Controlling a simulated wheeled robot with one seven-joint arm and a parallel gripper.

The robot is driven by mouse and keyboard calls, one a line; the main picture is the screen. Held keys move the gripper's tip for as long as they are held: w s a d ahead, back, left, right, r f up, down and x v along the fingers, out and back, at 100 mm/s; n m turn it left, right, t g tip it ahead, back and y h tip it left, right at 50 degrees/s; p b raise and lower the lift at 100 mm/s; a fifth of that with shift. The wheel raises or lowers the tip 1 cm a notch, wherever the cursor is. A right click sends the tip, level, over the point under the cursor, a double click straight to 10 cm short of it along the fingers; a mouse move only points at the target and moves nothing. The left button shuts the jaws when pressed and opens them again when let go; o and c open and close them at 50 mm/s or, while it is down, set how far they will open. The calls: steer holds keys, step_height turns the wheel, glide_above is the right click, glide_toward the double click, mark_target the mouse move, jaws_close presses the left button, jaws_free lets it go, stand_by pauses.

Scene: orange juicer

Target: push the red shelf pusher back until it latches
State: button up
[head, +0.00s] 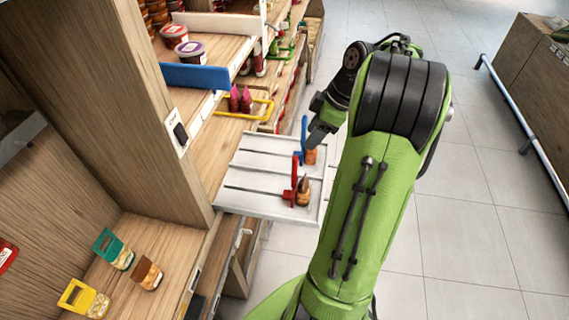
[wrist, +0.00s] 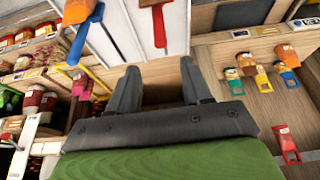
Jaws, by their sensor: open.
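The red shelf pusher (head: 295,181) stands upright on a white slotted shelf tray (head: 257,201) in the head view, near the tray's outer end. A small brown-orange bottle (head: 303,192) stands right beside it. In the wrist view the red pusher (wrist: 159,25) shows at the top middle, beyond the gap between my fingers. My gripper (wrist: 160,84) is open with nothing between its fingers. In the head view my gripper (head: 318,132) is at the tray's outer end, close to the blue pusher and apart from the red one. The red pusher's latch cannot be made out.
A blue pusher (head: 303,141) with an orange item (head: 311,156) stands in the neighbouring lane, just above the red one in the head view. A yellow-framed lane (head: 262,105) holds pink bottles. A wooden upright (head: 140,110) borders the tray. Open floor (head: 440,240) lies right.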

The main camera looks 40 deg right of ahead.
mark_target(295, 157)
steer(key=b+x, duration=0.2)
steer(key=x, duration=1)
steer(key=shift+w+a+f+b, duration=0.2)
steer(key=shift+f+b, duration=0.1)
steer(key=shift+b, duration=0.1)
jaws_close()
